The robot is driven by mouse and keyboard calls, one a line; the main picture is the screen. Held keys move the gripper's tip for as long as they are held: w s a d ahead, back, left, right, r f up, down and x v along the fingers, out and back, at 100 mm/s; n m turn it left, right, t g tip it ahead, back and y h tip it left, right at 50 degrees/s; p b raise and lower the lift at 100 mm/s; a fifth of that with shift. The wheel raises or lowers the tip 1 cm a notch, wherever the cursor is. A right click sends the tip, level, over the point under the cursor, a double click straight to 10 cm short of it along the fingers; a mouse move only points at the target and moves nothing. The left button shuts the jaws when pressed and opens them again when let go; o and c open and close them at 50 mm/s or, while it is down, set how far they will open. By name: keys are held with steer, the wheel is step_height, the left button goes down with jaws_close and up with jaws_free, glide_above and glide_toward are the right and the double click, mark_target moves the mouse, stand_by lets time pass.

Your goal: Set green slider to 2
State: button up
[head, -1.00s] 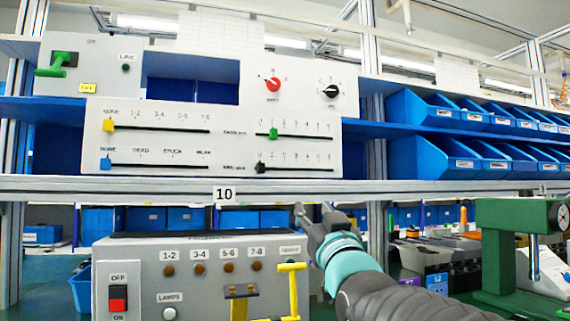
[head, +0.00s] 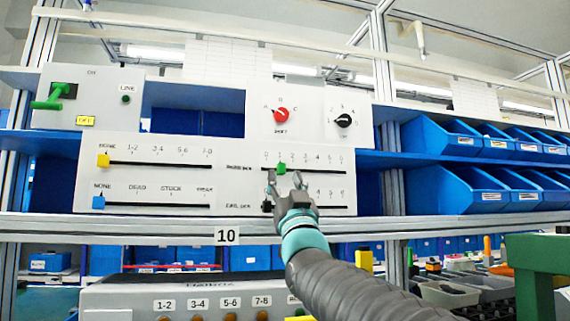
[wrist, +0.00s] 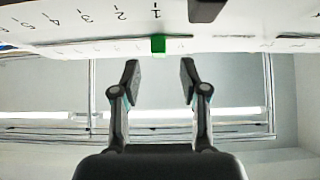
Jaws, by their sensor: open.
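The green slider (head: 281,168) sits on the upper right track of the white panel (head: 230,185). It is near the left end, at about the 1 mark. It also shows in the wrist view (wrist: 158,44), centred between the fingers and beyond their tips. My gripper (head: 285,181) is open and empty, just below the slider in the head view. Its fingers also show in the wrist view (wrist: 158,75), apart from the slider. The wrist view shows the scale numbers upside down.
A black slider (head: 267,206) is on the track below, partly beside my gripper. Yellow (head: 103,160) and blue (head: 98,202) sliders are on the left tracks. Red (head: 281,115) and black (head: 344,120) knobs stand above. A metal shelf edge (head: 150,228) runs below the panel.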

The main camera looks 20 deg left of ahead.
mark_target(282, 167)
steer(key=shift+p+x, duration=0.5)
steer(key=shift+x, duration=1.5)
jaws_close()
